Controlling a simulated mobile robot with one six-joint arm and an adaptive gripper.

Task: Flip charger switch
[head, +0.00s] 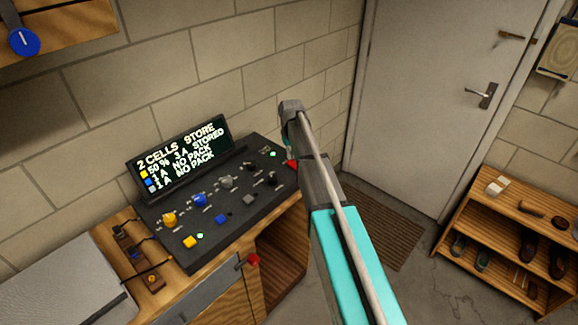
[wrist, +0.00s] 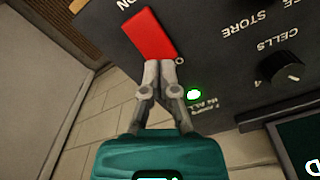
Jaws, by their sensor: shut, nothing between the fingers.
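The dark charger (head: 235,237) sits on the wooden bench against the block wall. Its red switch (wrist: 149,33) shows large in the wrist view, and its edge shows beside my arm at the charger's right end in the head view (head: 291,164). My gripper (wrist: 160,64) is shut and empty, its fingertips at the lower edge of the red switch. I cannot tell whether they touch it. A green light (wrist: 194,94) glows beside the fingers. The charger's tilted screen (head: 180,158) reads "2 CELLS STORE", "STORED" and two "NO PACK" lines.
Yellow, blue, grey and black knobs (head: 200,200) stand on the charger's face. A black CELLS knob (wrist: 290,67) is right of my gripper in the wrist view. A wooden shelf (head: 510,200) with shoes stands right, past the door (head: 430,90). Floor shows between.

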